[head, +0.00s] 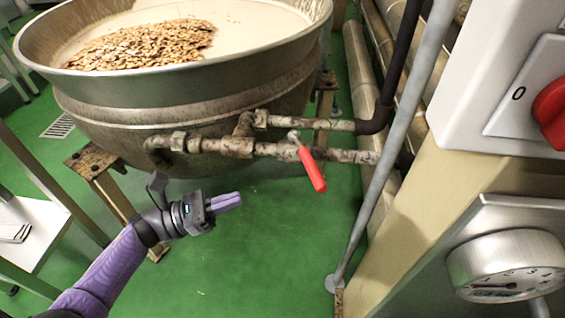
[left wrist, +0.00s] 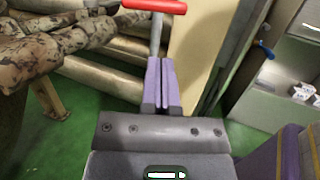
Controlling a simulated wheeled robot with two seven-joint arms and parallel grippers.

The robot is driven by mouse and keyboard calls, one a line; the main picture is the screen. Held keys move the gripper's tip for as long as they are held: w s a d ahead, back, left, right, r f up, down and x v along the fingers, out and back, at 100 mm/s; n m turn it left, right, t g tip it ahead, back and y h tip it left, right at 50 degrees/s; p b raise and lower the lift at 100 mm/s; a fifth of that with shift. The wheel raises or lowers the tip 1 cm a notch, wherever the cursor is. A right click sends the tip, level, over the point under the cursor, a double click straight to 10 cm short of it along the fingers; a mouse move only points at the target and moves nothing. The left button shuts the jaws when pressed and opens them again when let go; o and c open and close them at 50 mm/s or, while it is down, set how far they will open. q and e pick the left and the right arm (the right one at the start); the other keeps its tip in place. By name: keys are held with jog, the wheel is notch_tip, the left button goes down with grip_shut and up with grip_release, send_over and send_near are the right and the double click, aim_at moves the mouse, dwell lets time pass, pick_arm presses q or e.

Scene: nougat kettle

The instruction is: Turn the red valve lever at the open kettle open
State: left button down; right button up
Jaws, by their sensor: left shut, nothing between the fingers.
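The red valve lever (head: 312,169) hangs down and slightly right from a pipe below the open kettle (head: 180,88) in the head view. In the left wrist view the red lever (left wrist: 154,6) lies across the top edge, beyond my fingertips. The kettle holds a heap of brown flakes or nuts (head: 140,45). My left gripper (head: 240,200) is shut and empty, left of the lever and a little lower than its middle, apart from it. Its purple fingers (left wrist: 161,62) are together in the left wrist view. My right gripper is not in view.
Worn pipes (head: 235,146) run along the kettle's lower side. A slanted grey pole (head: 395,150) stands right of the lever. A control box with a red knob (head: 552,108) and a gauge (head: 506,265) are at the right. The green floor (head: 255,265) below is clear.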

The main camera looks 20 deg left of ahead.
aim_at(306, 156)
pick_arm(q)
jog(key=x, duration=1.2)
jog(key=shift+d+b, duration=0.35)
jog(key=shift+b, duration=0.05)
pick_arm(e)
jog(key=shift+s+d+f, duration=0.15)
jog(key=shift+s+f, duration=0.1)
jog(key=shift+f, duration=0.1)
pick_arm(q)
jog(key=shift+w+r, duration=0.1)
